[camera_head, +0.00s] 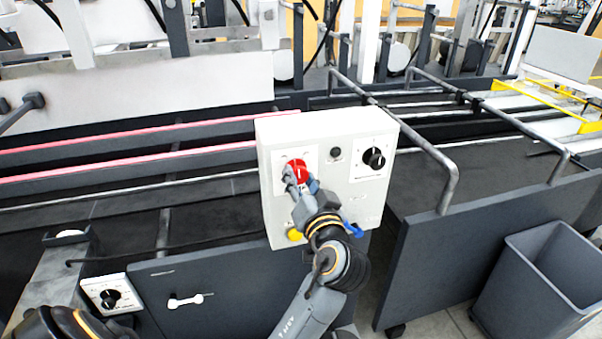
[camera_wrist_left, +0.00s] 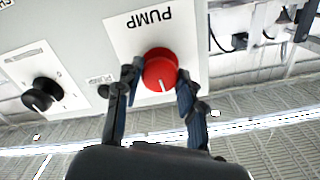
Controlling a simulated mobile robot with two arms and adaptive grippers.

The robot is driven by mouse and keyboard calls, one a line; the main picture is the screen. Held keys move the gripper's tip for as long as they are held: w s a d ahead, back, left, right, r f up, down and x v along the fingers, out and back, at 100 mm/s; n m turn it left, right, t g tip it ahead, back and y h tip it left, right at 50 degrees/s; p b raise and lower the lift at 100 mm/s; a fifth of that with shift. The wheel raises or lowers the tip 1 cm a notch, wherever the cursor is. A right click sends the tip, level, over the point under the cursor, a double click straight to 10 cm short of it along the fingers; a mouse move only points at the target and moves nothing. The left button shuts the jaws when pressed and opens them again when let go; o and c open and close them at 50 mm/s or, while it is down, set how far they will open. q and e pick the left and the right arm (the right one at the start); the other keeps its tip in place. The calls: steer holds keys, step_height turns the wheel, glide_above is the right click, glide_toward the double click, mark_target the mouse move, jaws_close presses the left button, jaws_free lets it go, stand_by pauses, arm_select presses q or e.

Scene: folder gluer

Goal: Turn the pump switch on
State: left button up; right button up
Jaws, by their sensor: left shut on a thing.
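The pump switch (camera_head: 298,167) is a round red knob on a white control box (camera_head: 275,134). In the left wrist view the red knob (camera_wrist_left: 160,68) sits on a white plate marked PUMP (camera_wrist_left: 138,22), seen upside down. A white line on the knob points toward the bottom of that view. My left gripper (camera_wrist_left: 158,88) has one finger on each side of the knob and is shut on it. In the head view my left gripper (camera_head: 296,184) covers the knob's lower part. My right gripper is not in view.
A black knob (camera_head: 374,158) and a small black button (camera_head: 335,154) are on the same box. A yellow button (camera_head: 294,235) and a blue part (camera_head: 354,229) are low on it. Metal rails (camera_head: 447,175) stand right of the box. A grey bin (camera_head: 540,285) stands at lower right.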

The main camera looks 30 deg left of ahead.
arm_select(q)
steer(key=m+p, duration=0.2)
steer(key=m, duration=0.1)
steer(key=m+p, duration=0.1)
steer(key=shift+r+m, duration=0.25)
steer(key=shift+m, duration=0.05)
steer(key=shift+f+m+p, duration=0.1)
steer(key=shift+m+p, duration=1.05)
steer(key=shift+m, duration=0.45)
steer(key=o, duration=1.2)
steer(key=shift+c, duration=0.2)
steer(key=shift+w+f, duration=0.1)
steer(key=shift+f, duration=0.05)
